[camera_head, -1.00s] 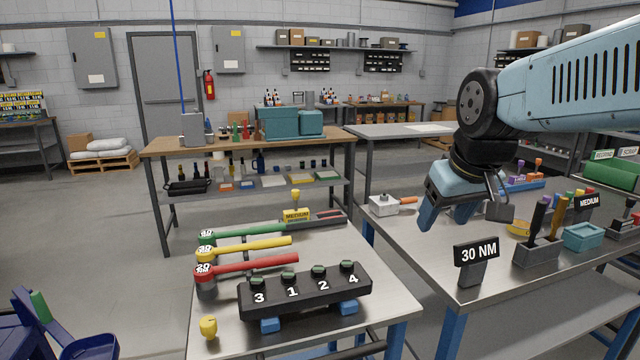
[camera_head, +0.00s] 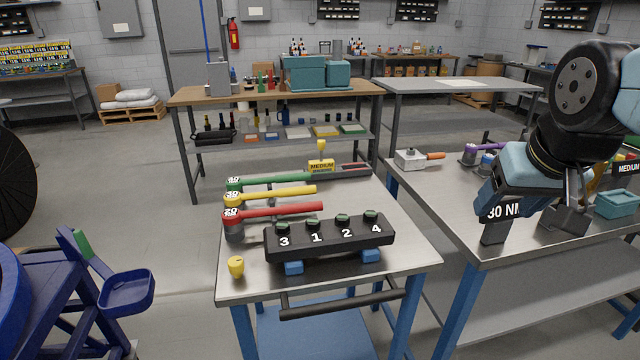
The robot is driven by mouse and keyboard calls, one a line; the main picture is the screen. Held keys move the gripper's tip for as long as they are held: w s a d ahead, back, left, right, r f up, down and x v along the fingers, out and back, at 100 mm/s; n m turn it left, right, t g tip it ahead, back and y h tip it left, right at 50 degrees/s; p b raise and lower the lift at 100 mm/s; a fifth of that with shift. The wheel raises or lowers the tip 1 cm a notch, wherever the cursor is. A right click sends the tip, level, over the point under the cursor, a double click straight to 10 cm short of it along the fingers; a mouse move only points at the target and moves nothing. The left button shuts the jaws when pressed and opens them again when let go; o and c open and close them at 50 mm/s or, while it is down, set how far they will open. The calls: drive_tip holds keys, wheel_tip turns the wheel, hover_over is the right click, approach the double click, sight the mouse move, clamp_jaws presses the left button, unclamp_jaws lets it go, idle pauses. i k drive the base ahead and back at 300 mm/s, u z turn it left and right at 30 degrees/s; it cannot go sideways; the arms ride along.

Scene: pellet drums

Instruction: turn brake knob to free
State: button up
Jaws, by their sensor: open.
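I cannot pick out a brake knob marked "free" for certain. A small yellow knob-shaped piece (camera_head: 236,266) stands on the front left corner of the near steel table. A white block with an orange handle (camera_head: 410,158) sits on the right-hand table. A blue frame (camera_head: 75,290) at the lower left carries a green grip (camera_head: 82,244) and a blue tray (camera_head: 127,290). My gripper (camera_head: 525,212) is open above the right-hand table, in front of the "30 NM" sign (camera_head: 494,228), which it partly hides. It appears to hold nothing and is far from the blue frame.
A black wheel (camera_head: 15,185) stands at the left edge. Floor between is clear.

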sight(236, 266)
drive_tip(key=z, duration=2)
drive_tip(key=i, duration=0.1)
drive_tip(key=u, duration=3.25)
